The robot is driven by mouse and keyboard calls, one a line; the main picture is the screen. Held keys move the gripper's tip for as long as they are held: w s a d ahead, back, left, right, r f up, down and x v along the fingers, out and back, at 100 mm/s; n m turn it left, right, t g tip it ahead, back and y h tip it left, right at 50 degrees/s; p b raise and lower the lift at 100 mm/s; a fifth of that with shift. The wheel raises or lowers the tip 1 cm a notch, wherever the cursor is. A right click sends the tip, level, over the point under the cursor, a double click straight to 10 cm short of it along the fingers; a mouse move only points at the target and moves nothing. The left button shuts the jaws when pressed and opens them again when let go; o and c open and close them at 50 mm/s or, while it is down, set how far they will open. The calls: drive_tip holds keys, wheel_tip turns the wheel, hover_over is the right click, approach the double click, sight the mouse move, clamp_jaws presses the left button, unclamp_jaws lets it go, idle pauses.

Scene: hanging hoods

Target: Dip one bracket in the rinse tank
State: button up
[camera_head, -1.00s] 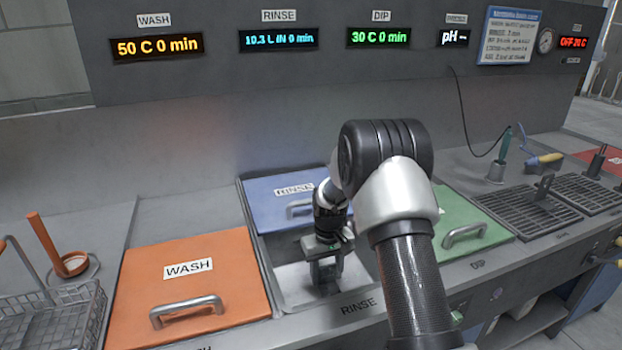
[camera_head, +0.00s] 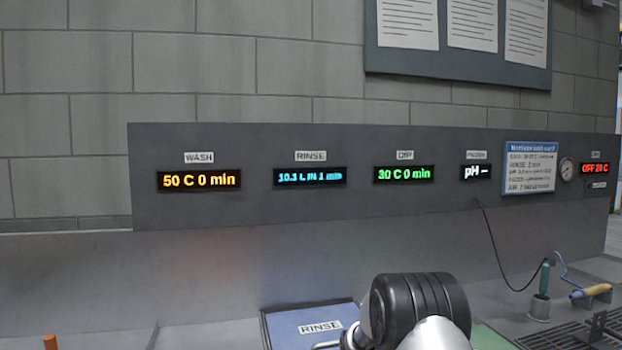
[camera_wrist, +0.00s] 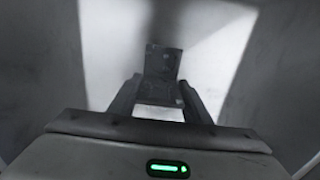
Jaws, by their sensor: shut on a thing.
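In the wrist view my gripper (camera_wrist: 159,84) is shut on a dark grey bracket (camera_wrist: 162,64), whose upright plate shows between and beyond the fingertips. Grey walls of the rinse tank (camera_wrist: 55,75) stand on both sides, with a pale, brightly lit patch beyond the bracket. I cannot tell from this view where the liquid surface is. In the head view the blue rinse lid (camera_head: 285,325) shows at the bottom edge, partly behind my arm. My gripper, the bracket and the tank opening are below that picture.
The back panel carries the wash display (camera_head: 199,180), the rinse display (camera_head: 310,176), reading 10.3 L and 1 min, and the dip display (camera_head: 404,174). A green-handled probe (camera_head: 541,290) stands in a holder at the right, near a dark grate (camera_head: 565,335).

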drive_tip(key=shift+r, duration=0.1)
idle(0.3)
wheel_tip(320, 180, up, 18)
drive_tip(key=p, duration=1.1)
drive_tip(key=shift+r, duration=0.15)
idle(0.8)
